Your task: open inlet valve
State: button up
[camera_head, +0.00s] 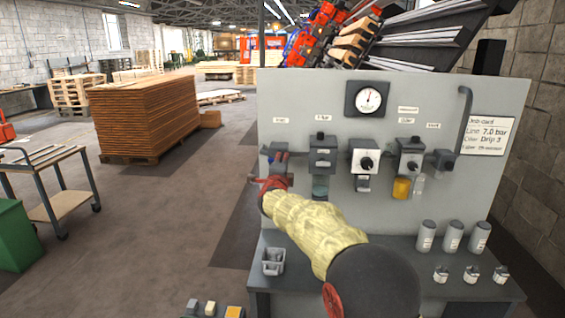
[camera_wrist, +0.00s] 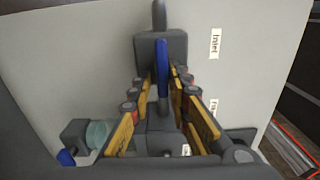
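The inlet valve (camera_wrist: 158,48) is a dark grey block on the panel with a blue lever handle (camera_wrist: 162,70), beside the label "Inlet" (camera_wrist: 214,43) in the wrist view. In the head view the valve (camera_head: 277,150) is at the panel's left end, partly hidden by my gripper. My gripper (camera_head: 272,180) is right at the valve. In the wrist view its yellow-padded fingers (camera_wrist: 164,78) stand apart on both sides of the blue lever. A gap seems to show on each side, though contact is hard to judge.
The grey panel (camera_head: 420,95) also carries a gauge (camera_head: 368,99), a regulator knob (camera_head: 365,161) and an amber-bowled unit (camera_head: 402,188). Below, the bench (camera_head: 470,297) holds several grey canisters (camera_head: 453,236) and a small grey bin (camera_head: 273,261). Open floor lies left.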

jog(key=shift+o, duration=0.8)
jog(key=shift+r, duration=0.1)
jog(key=shift+s, duration=0.25)
jog(key=s, duration=1.1)
jog(key=shift+s+a, duration=0.25)
